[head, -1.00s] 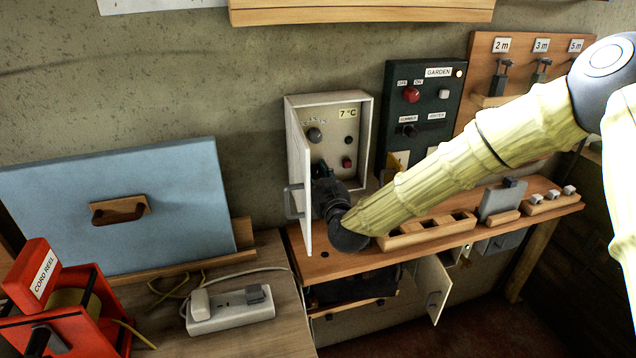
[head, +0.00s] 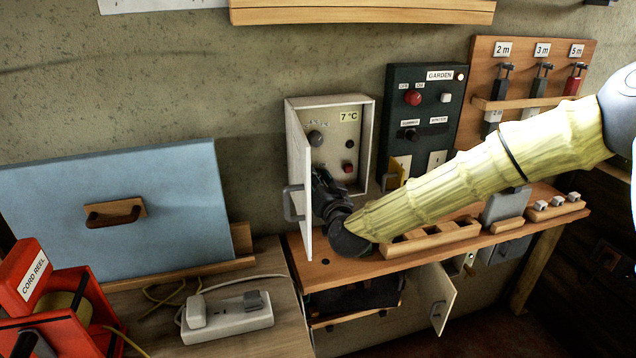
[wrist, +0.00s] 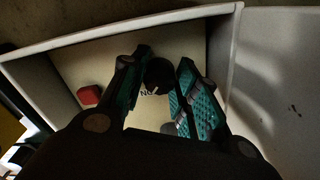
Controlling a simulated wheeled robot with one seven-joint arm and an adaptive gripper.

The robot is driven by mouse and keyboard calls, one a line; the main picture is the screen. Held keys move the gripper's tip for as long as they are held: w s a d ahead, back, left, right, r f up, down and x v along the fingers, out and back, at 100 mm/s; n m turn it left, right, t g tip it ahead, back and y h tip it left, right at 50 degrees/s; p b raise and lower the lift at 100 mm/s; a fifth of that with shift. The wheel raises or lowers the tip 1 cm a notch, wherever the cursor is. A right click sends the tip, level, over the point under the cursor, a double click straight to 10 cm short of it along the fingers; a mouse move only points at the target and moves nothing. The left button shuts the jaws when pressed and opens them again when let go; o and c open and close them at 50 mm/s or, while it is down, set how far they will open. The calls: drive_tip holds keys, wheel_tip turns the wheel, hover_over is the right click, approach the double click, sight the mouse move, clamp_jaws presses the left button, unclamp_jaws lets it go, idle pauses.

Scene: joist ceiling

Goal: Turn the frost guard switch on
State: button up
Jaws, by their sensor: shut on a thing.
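The open white cabinet (head: 290,104) on the wall carries a 7 °C label (head: 348,117). My gripper (head: 319,176) reaches into its lower left part, by the open door (head: 301,190). In the wrist view my gripper (wrist: 158,82) has its teal-padded fingers closed on either side of a dark round knob (wrist: 157,72). An upside-down "ON" mark (wrist: 147,92) is beside this knob, which is probably the frost guard switch. My gripper hides the knob in the head view. How far the knob is turned is unclear.
A grey knob (head: 316,138), a small dark knob (head: 348,142) and a red button (head: 348,168) are also in the cabinet. The GARDEN panel (head: 452,100) is to the right. A wooden shelf (head: 345,272) runs below. The door stands close to my gripper's left.

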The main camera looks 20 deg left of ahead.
drive_tip(key=shift+w+d, duration=0.1)
drive_tip(key=o, duration=1)
drive_tip(key=v, duration=1.2)
